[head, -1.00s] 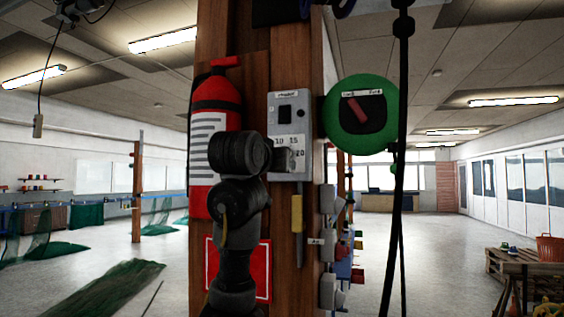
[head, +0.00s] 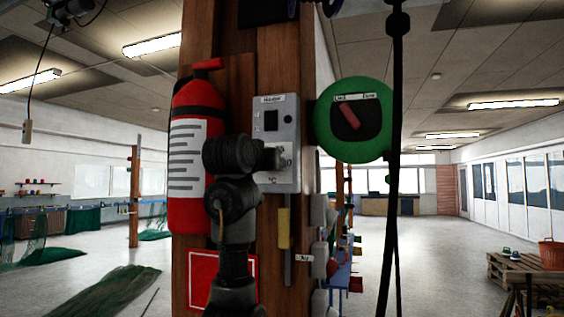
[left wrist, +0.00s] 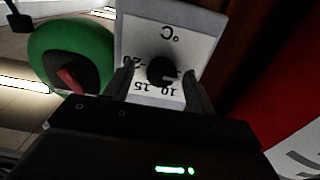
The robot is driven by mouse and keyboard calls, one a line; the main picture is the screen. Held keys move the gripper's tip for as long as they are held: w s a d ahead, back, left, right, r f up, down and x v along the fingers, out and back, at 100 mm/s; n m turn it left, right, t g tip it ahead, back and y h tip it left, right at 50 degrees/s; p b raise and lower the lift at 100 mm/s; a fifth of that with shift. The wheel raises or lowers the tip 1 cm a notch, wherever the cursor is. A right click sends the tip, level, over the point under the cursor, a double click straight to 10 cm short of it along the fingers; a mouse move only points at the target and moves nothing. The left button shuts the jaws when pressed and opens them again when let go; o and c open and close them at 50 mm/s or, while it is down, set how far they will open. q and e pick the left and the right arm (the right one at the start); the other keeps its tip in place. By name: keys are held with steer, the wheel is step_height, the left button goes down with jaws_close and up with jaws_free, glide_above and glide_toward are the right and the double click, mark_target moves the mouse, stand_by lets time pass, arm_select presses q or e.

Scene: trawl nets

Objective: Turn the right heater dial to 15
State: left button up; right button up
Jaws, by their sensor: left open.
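The heater control box (head: 276,118) is a grey panel on the wooden post, with a small dark window in its upper part. Its black dial (left wrist: 161,71) shows in the left wrist view, with numbers 10, 15 and 20 around it and a °C mark. My left gripper (left wrist: 160,80) is open, with one finger on either side of the dial; I cannot tell whether they touch it. In the head view my left gripper (head: 276,158) covers most of the dial and its numbers. My right gripper is not in view.
A red fire extinguisher (head: 194,150) hangs just left of the box. A green round device with a red lever (head: 352,119) is at the right, beside a hanging black cable (head: 396,150). Small grey boxes (head: 318,235) line the post's side below.

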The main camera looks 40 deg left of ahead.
arm_select(q)
steer(key=shift+w+a+r, duration=0.1)
steer(key=shift+a+r, duration=0.05)
steer(key=shift+a, duration=0.05)
steer(key=c, duration=1)
